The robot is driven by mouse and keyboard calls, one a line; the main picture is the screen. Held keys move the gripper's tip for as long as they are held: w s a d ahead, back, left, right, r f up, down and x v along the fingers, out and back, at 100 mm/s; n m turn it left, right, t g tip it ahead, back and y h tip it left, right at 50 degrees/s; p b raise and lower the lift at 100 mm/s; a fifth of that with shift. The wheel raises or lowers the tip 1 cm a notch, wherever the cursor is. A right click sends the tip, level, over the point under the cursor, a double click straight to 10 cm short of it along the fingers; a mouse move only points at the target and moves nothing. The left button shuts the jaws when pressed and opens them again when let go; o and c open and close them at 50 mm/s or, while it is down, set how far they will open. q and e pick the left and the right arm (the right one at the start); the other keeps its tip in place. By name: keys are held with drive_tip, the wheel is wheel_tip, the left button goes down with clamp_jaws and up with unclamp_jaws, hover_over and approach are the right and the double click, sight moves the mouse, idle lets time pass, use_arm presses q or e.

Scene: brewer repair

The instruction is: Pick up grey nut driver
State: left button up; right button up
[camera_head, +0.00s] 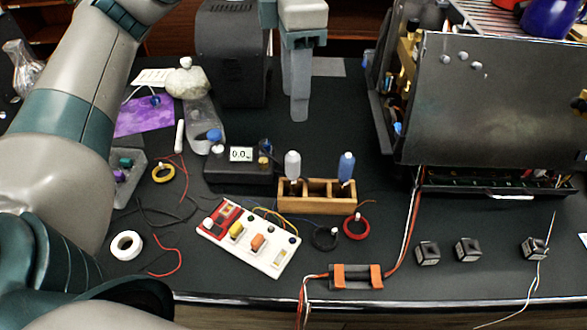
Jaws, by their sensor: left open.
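The grey nut driver (292,165) stands upright in the left part of a small wooden rack (316,207), its pale grey handle pointing up. A blue-handled driver (347,168) stands in the right part of the same rack. My left gripper (300,112) points down from the top of the view, above and apart from the grey handle. It is open and empty; its fingers line up one behind the other, so the gap hardly shows. My right gripper is out of view.
A black meter (238,168) stands left of the rack. A white switch board (248,238) lies in front. The opened brewer (490,100) fills the right. Wire spools, a bottle (203,125) and black blocks (468,249) lie around. The mat between rack and brewer is mostly clear.

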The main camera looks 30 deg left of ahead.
use_arm(q)
drive_tip(key=p, duration=0.1)
hover_over(294, 155)
wheel_tip(294, 155, down, 6)
drive_tip(key=shift+d+r, duration=0.1)
wheel_tip(294, 155, down, 5)
drive_tip(key=shift+p, duration=0.85)
drive_tip(key=shift+f, duration=0.75)
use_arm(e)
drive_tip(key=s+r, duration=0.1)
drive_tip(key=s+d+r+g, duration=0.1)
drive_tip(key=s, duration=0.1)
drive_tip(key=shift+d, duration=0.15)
